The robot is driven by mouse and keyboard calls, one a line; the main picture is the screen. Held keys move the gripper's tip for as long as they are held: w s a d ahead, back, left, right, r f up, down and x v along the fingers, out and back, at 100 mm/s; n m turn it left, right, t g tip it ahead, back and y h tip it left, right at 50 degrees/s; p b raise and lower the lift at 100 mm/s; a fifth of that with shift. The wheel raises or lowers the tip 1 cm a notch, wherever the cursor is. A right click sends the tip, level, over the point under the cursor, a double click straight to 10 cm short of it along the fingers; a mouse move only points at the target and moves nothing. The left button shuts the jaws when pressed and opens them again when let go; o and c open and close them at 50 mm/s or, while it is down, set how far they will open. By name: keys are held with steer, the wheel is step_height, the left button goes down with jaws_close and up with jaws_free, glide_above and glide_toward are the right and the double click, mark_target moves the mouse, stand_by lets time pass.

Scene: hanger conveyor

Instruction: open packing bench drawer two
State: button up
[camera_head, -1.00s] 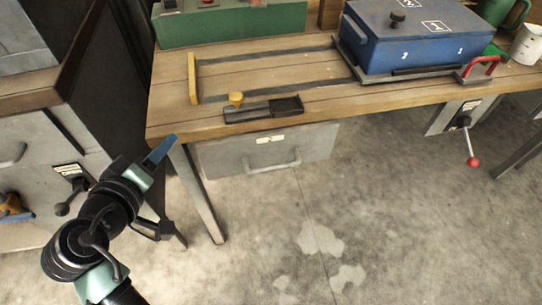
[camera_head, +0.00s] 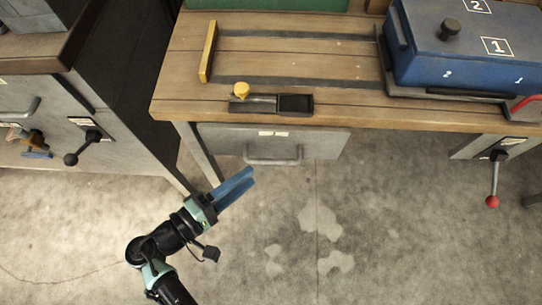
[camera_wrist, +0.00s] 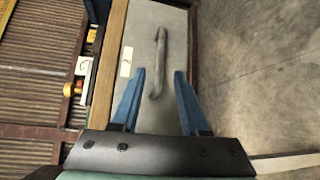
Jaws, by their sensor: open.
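The grey drawer (camera_head: 310,143) hangs under the wooden bench top and looks shut. It has a bar handle (camera_head: 272,160) and a small pale label (camera_head: 272,133), too small to read. My gripper (camera_head: 246,181) is open and empty, with blue fingers in front of and a little below the handle's left side. In the wrist view the drawer front (camera_wrist: 150,30) fills the middle. The handle (camera_wrist: 159,62) shows ahead of the open fingers of my gripper (camera_wrist: 160,78), apparently apart from them.
A wooden bench (camera_head: 290,60) carries a blue numbered box (camera_head: 455,50) and a yellow knob (camera_head: 241,89). A red-tipped lever (camera_head: 493,180) hangs at right. A grey cabinet (camera_head: 60,120) with a black-knobbed lever (camera_head: 80,150) stands at left. The concrete floor before the drawer is clear.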

mark_target(269, 161)
steer(key=x, duration=0.7)
steer(key=shift+w+d+b, duration=0.25)
steer(key=shift+w+b, duration=0.05)
steer(key=shift+b, duration=0.1)
jaws_close()
stand_by(0.9)
